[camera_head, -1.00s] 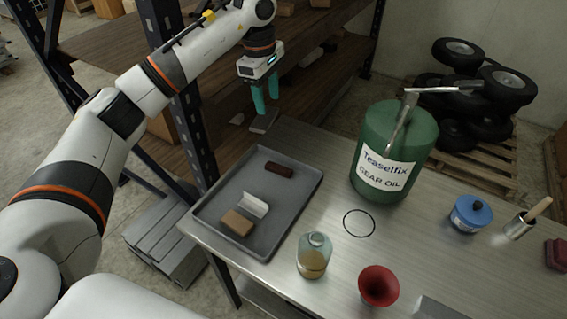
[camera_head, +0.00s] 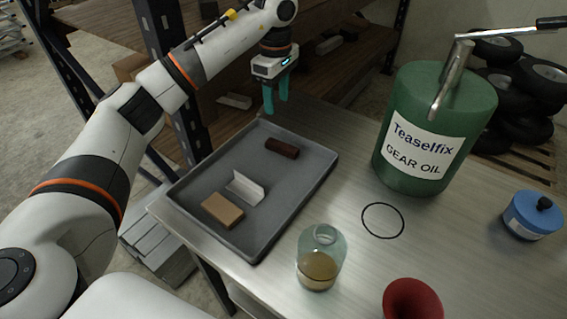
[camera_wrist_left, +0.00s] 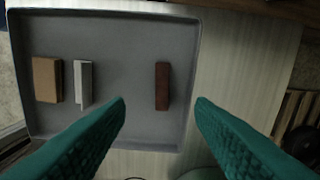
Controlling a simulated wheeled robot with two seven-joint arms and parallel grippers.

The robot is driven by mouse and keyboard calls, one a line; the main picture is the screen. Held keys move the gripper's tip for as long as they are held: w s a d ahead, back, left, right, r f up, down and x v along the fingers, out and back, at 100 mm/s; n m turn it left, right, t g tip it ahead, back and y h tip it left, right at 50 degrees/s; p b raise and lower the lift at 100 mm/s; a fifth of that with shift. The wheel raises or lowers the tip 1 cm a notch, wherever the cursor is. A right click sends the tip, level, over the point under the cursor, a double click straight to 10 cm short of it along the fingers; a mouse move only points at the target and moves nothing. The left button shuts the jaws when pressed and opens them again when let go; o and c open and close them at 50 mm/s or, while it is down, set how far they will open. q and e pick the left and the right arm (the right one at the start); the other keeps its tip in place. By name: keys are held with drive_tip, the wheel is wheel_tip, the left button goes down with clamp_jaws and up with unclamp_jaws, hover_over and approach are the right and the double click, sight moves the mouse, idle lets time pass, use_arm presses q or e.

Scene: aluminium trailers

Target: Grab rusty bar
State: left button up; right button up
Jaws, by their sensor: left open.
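The rusty bar (camera_head: 281,148) is a short dark red-brown block lying in the far part of a grey tray (camera_head: 262,244) on the workbench. In the left wrist view the rusty bar (camera_wrist_left: 162,86) lies across the tray floor, beyond the fingertips and between them in the picture. My left gripper (camera_head: 275,108) has teal fingers, is open and empty, and hangs above and beyond the tray's far edge. Its two fingers (camera_wrist_left: 160,104) are spread wide in the left wrist view. My right gripper does not show.
In the tray lie a tan block (camera_head: 222,210) and a pale angle piece (camera_head: 244,187). Right of it stand a glass bottle (camera_head: 319,262), a green gear oil can (camera_head: 432,125), a red funnel (camera_head: 412,302) and a blue container (camera_head: 532,214). Shelving (camera_head: 200,60) stands behind.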

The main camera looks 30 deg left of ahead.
use_arm(q)
wheel_tip(320, 180, down, 2)
hover_over(281, 144)
drive_tip(key=f, duration=0.6)
drive_tip(key=shift+s+a+f+p, duration=0.2)
drive_tip(key=shift+s+a+p, duration=0.05)
drive_tip(key=shift+a+p, duration=0.05)
drive_tip(key=f, duration=0.1)
drive_tip(key=f+p, duration=0.1)
drive_tip(key=f, duration=0.2)
drive_tip(key=shift+w+d+f, duration=0.15)
drive_tip(key=shift+d, duration=0.15)
drive_tip(key=shift+f, duration=0.45)
clamp_jaws()
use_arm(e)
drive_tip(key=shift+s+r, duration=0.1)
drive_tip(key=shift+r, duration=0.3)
